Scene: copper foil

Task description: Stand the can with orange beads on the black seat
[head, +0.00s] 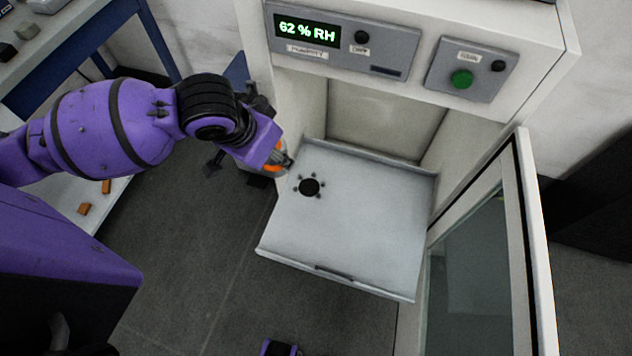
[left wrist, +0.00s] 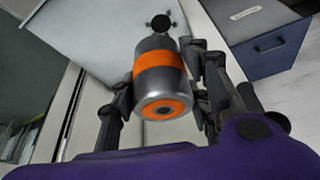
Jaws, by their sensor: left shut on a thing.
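My left gripper (head: 268,150) is shut on the can (head: 275,157), just left of the cabinet's pulled-out shelf (head: 375,235) in the head view. The can is a grey metal cylinder with an orange band and an orange ring on its near end. It shows clearly between the fingers in the left wrist view (left wrist: 160,72). The black seat (head: 309,187) is a round disc ringed by small dark studs on the shelf's left part. It is bare, and in the left wrist view (left wrist: 161,22) it appears beyond the can's far end.
The cabinet door (head: 490,260) stands open on the right. A humidity panel (head: 335,38) and a green button (head: 461,79) sit above the opening. The rest of the shelf is clear. A blue bin (left wrist: 268,48) shows in the left wrist view. Orange blocks (head: 85,208) lie at the left.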

